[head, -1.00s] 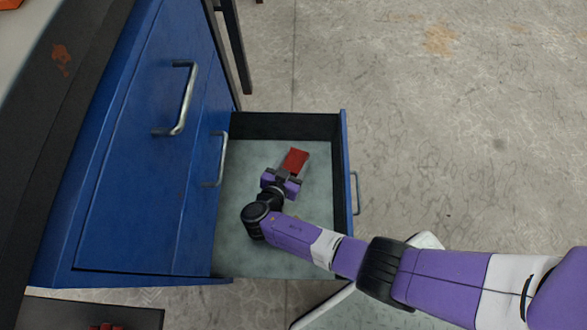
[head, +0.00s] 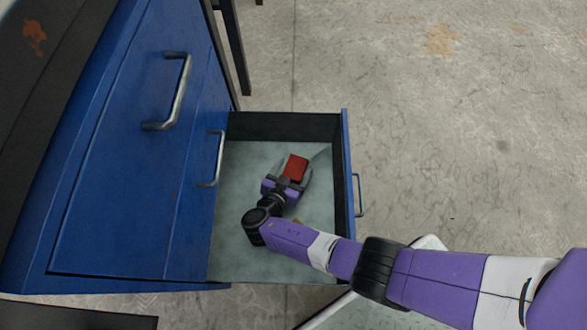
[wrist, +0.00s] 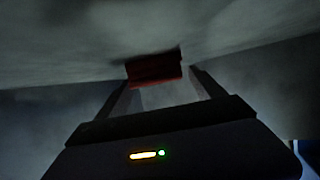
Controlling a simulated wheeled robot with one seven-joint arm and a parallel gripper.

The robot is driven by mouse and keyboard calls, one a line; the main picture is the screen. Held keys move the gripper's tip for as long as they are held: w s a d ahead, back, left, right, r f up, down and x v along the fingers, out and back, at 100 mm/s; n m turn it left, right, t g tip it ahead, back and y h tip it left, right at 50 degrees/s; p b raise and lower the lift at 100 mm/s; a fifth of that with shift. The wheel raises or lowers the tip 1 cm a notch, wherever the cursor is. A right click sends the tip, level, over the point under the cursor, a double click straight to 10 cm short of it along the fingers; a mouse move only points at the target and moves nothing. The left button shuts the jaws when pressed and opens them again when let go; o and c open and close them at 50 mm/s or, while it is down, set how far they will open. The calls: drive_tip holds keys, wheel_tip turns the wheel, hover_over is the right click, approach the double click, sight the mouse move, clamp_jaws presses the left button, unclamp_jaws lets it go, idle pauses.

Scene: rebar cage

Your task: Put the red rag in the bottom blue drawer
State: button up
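The bottom blue drawer (head: 345,205) is pulled open, with a pale grey floor and dark inner walls. The red rag (head: 296,167) is inside it, toward the far side. My gripper (head: 294,168) is down in the drawer, open, with one grey finger on each side of the rag. In the wrist view the rag (wrist: 153,69) shows dark red by the fingertips, against the pale drawer floor, with a gap beside the right finger. Whether the rag still touches the left finger is hard to tell in the dim light.
The blue cabinet (head: 120,160) stands at left, with its upper drawer fronts shut and metal handles (head: 178,92) sticking out. A dark table leg (head: 235,50) is behind it. Concrete floor (head: 450,130) lies open to the right. My arm crosses the drawer's right wall.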

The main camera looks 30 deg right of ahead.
drive_tip(key=shift+r, duration=0.15)
drive_tip(key=p+v, duration=0.2)
drive_tip(key=v, duration=0.5)
drive_tip(key=shift+s+a, duration=0.15)
drive_tip(key=shift+a, duration=0.05)
idle(0.4)
